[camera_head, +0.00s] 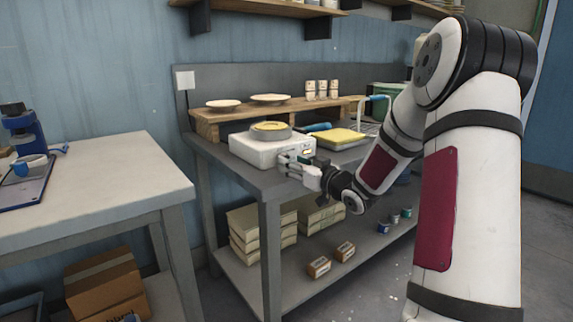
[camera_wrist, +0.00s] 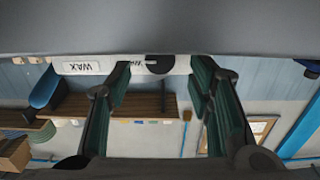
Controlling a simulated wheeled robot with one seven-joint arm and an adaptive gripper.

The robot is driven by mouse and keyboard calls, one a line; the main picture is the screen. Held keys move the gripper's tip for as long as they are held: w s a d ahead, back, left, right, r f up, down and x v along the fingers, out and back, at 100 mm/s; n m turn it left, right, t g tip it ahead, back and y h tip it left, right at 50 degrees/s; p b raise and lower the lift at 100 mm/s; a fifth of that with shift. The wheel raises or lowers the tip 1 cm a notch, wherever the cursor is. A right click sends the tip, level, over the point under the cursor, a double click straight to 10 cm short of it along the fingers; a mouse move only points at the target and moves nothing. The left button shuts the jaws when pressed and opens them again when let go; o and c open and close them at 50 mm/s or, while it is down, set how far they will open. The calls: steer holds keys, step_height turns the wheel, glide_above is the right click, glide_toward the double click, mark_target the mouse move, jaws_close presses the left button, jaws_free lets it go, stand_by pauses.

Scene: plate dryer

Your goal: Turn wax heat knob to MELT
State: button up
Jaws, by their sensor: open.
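The white wax heater (camera_head: 250,150) stands on the grey workbench, with a round yellow-topped pan (camera_head: 270,127) on it. My gripper (camera_head: 284,163) is at its front face, fingers pointing at it. In the wrist view the heater's white front (camera_wrist: 111,67) appears upside down with a "WAX" label. A dark round knob (camera_wrist: 158,65) shows between the two fingertips of my open gripper (camera_wrist: 161,73). I cannot tell whether the fingers touch it. The knob's pointer and any MELT mark are not readable. In the head view my gripper hides the knob.
A wooden riser (camera_head: 207,129) with two plates and several small jars stands behind the heater. A yellow tray (camera_head: 340,136) lies to its right. A lower shelf holds stacked blocks (camera_head: 263,228) and small boxes. A separate table (camera_head: 85,180) stands at left.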

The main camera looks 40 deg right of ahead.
steer(key=shift+w+b, duration=0.3)
steer(key=shift+w, duration=1.45)
jaws_close()
steer(key=shift+r+p, duration=0.1)
steer(key=shift+p, duration=0.3)
steer(key=m+p, duration=0.2)
steer(key=p, duration=0.1)
steer(key=shift+m, duration=0.4)
steer(key=m+p, duration=0.3)
steer(key=p, duration=0.1)
